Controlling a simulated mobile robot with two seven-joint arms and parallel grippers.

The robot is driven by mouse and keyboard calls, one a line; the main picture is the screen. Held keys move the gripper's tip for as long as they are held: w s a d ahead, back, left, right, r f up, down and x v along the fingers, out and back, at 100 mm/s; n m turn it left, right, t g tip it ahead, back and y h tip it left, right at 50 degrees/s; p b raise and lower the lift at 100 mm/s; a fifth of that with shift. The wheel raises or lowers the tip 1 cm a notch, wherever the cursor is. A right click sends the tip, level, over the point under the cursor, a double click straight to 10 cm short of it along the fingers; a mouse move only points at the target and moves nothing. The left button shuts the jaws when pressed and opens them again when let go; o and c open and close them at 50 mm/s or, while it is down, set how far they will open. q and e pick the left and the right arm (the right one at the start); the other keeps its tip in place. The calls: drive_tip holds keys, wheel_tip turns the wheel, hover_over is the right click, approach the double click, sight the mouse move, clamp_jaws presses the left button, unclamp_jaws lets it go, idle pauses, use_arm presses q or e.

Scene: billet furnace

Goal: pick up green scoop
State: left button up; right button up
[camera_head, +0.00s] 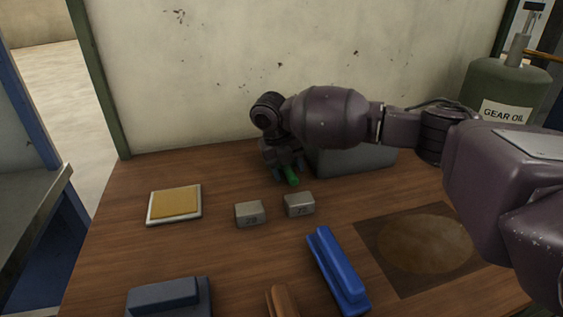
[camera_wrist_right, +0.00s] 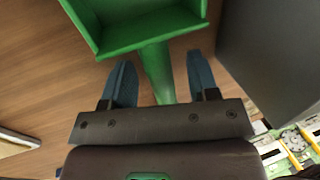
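The green scoop (camera_head: 291,176) lies near the back of the wooden table, mostly hidden by my right gripper (camera_head: 283,165) in the head view. In the right wrist view the scoop's square open pan (camera_wrist_right: 150,38) is at the top and its handle (camera_wrist_right: 157,75) runs down toward the palm. My right gripper also shows in the wrist view (camera_wrist_right: 160,62), its two blue fingers open on either side of the handle, with a gap on each side. My left gripper is not in view.
A grey box (camera_head: 352,158) stands close to the right of the gripper. Two small metal blocks (camera_head: 250,213) (camera_head: 299,205) sit in front. A yellow-topped tray (camera_head: 151,216), a blue bar-like object (camera_head: 337,270) and a brown mat (camera_head: 385,270) lie around. The wall (camera_head: 200,80) is behind.

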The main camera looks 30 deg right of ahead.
clamp_jaws()
